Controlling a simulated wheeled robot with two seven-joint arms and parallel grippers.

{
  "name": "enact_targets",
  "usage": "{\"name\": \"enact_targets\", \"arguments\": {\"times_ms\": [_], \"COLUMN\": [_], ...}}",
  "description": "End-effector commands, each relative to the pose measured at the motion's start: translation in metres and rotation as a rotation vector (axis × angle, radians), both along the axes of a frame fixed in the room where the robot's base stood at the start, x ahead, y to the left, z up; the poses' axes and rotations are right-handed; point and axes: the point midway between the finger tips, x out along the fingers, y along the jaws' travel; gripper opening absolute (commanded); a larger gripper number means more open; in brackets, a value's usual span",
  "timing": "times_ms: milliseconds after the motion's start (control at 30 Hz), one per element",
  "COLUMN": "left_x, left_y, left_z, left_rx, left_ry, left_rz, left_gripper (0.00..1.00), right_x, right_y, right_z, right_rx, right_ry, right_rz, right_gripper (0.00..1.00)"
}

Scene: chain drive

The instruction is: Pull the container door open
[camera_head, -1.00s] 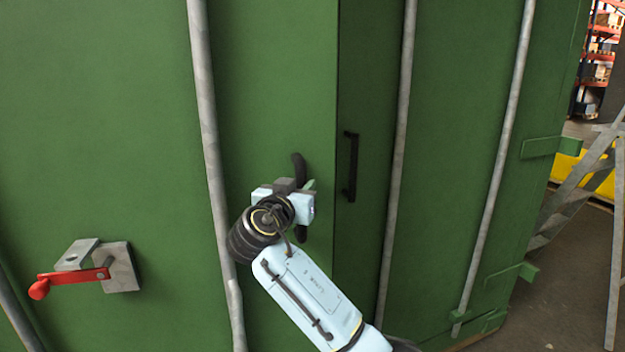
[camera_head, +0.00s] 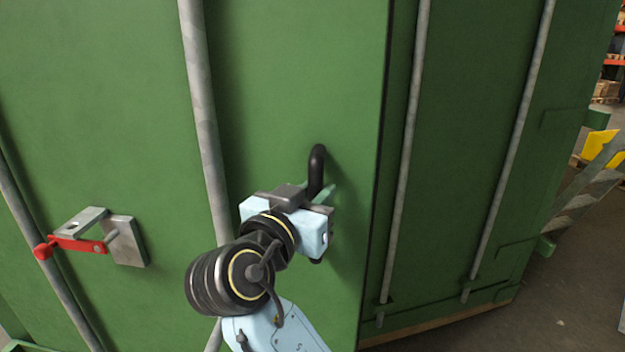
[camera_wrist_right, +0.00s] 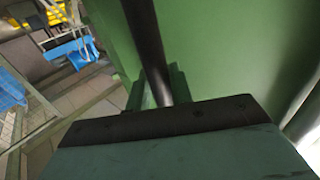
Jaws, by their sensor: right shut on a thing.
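The green container door (camera_head: 290,60) fills the middle and left of the head view. Its right edge stands out in front of the other green door panel (camera_head: 455,120). A black bar handle (camera_head: 317,168) is on the door near that edge. My right gripper (camera_head: 318,195) is shut on the handle and covers its middle. In the right wrist view the handle (camera_wrist_right: 146,40) runs down between the fingers (camera_wrist_right: 165,95), whose tips are partly hidden by the gripper body. My left gripper is not in view.
A red lever latch (camera_head: 75,243) on a metal bracket juts from the door at the left. Grey vertical rods (camera_head: 203,110) run along the doors. At the right are a grey metal frame (camera_head: 590,185), a yellow object (camera_head: 600,147) and open floor (camera_head: 560,290).

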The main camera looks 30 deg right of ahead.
Motion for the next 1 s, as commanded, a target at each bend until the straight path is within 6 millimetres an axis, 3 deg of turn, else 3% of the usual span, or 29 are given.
{"name": "enact_targets", "arguments": {"times_ms": [233,467,500,600,1000], "left_x": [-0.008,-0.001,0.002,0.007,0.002], "left_y": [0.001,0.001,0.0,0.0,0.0], "left_z": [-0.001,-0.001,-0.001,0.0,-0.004], "left_rx": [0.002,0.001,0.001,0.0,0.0], "left_ry": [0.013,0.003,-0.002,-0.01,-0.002], "left_rz": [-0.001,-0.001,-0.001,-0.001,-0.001], "left_gripper": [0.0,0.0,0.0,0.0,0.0], "right_x": [-0.013,-0.014,-0.014,-0.014,-0.019], "right_y": [-0.001,-0.002,-0.002,-0.001,0.007], "right_z": [0.003,0.004,0.003,0.003,0.001], "right_rx": [0.0,-0.001,-0.001,-0.001,0.003], "right_ry": [-0.003,-0.005,-0.005,-0.004,-0.002], "right_rz": [-0.011,-0.017,-0.017,-0.016,-0.015], "right_gripper": [0.0,0.0,0.27,0.4,0.41]}}
